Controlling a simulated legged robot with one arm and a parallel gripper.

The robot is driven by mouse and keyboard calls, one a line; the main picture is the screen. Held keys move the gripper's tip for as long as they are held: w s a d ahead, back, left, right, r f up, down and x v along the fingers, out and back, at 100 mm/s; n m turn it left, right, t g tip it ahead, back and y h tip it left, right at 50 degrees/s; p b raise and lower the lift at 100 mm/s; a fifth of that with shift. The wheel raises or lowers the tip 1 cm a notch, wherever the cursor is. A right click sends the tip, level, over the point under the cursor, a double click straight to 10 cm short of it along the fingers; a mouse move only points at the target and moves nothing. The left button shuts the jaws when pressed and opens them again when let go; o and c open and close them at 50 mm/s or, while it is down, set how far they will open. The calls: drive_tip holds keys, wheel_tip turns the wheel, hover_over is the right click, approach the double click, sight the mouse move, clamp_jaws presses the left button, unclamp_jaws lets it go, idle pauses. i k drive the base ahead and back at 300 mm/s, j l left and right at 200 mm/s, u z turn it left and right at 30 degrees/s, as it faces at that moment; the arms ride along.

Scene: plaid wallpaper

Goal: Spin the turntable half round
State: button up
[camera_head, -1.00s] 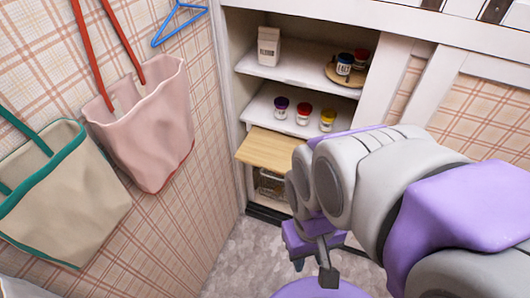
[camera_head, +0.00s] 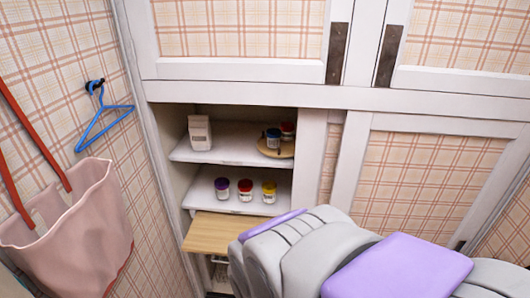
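The turntable (camera_head: 268,150) is a round, light-wood disc on the upper shelf, at its right end. A jar with a blue lid (camera_head: 273,138) and a jar with a red lid (camera_head: 288,131) stand on it. A small dark upright piece shows at its front. My grey and purple arm (camera_head: 330,255) fills the lower right, below and in front of the shelves. My gripper is out of view, so its state does not show.
Three jars with purple, red and yellow lids (camera_head: 245,190) stand on the middle shelf. A carton (camera_head: 199,132) is at the upper shelf's left. A wooden board (camera_head: 218,233) juts out below. A pink bag (camera_head: 70,235) and blue hanger (camera_head: 104,115) hang left.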

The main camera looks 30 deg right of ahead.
sight(286, 150)
drive_tip(key=i+j+z, duration=0.15)
drive_tip(key=z, duration=0.2)
drive_tip(key=i+j+z, duration=0.35)
drive_tip(key=l, duration=0.1)
